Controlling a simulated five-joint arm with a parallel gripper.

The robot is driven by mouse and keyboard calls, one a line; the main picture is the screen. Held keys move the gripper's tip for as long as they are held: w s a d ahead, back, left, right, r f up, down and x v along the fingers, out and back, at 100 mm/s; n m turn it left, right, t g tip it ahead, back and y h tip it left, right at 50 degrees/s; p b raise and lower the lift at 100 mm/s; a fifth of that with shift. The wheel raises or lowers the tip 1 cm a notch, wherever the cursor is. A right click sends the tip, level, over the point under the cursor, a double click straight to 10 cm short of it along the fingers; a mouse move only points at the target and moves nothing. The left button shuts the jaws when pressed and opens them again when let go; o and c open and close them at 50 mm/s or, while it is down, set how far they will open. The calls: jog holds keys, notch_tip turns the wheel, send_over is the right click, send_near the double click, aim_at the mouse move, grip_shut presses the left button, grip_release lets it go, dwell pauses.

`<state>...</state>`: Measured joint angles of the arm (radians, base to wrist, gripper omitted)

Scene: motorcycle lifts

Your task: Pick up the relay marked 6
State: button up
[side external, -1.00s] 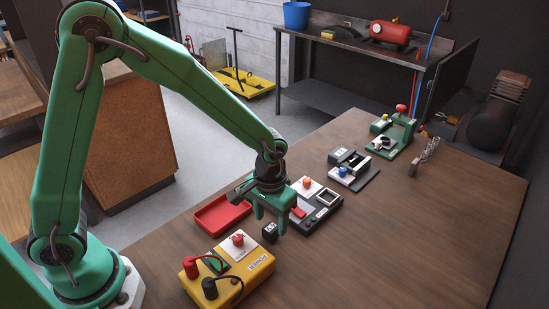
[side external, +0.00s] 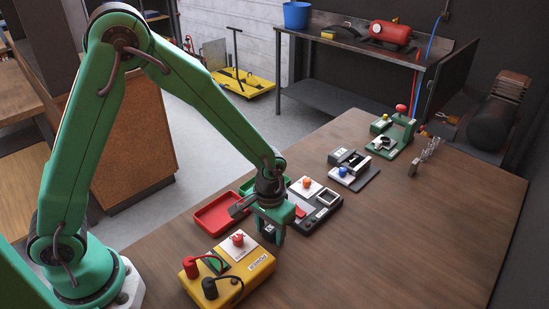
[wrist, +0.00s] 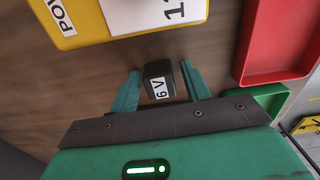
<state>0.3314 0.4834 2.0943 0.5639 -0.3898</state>
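The relay (wrist: 159,82) is a small black block with a white label reading 6V. It stands on the wooden table. In the wrist view it sits between the two green fingers of my gripper (wrist: 162,88), with a narrow gap showing on each side. My gripper is open. In the side view my gripper (side external: 270,230) is low over the table, and its fingers partly hide the dark relay (side external: 268,235) between them.
A yellow power box (side external: 228,279) with red and black plugs stands close in front. A red tray (side external: 218,216) and a green tray (side external: 247,187) lie to the left and behind. A grey tester (side external: 322,213) is just right.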

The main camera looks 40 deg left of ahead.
aim_at(271, 227)
jog(key=c, duration=0.8)
jog(key=shift+r, duration=0.1)
jog(key=shift+r, duration=0.85)
notch_tip(271, 227, up, 2)
jog(key=shift+r, duration=0.15)
jog(key=s+d+r, duration=0.6)
jog(key=s+d, duration=0.1)
jog(key=s, duration=0.2)
jog(key=shift+d+r, duration=0.25)
jog(key=shift+r, duration=0.15)
